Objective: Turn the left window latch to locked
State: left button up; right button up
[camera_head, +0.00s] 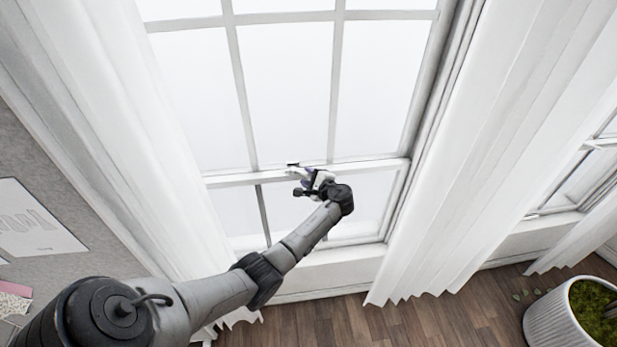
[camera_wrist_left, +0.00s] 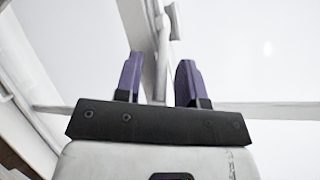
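The window (camera_head: 285,90) has a white meeting rail (camera_head: 370,165) across it. My left gripper (camera_head: 309,174) is at this rail, near its middle. In the left wrist view, its two purple fingers (camera_wrist_left: 157,75) are apart. A slim pale lever-like piece, which looks like the latch (camera_wrist_left: 162,45), shows in the gap between them, beside the rail (camera_wrist_left: 137,25). I cannot tell whether a finger touches it. In the head view the latch is too small and covered by the gripper to read its angle. My right gripper is in neither view.
White curtains hang to the left (camera_head: 120,130) and right (camera_head: 480,150) of the window. A white ribbed planter (camera_head: 552,322) stands on the wooden floor at the lower right. A grey board with a paper (camera_head: 35,220) is at the left.

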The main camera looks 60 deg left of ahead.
pick_arm(q)
jog(key=shift+c, duration=0.5)
grip_shut()
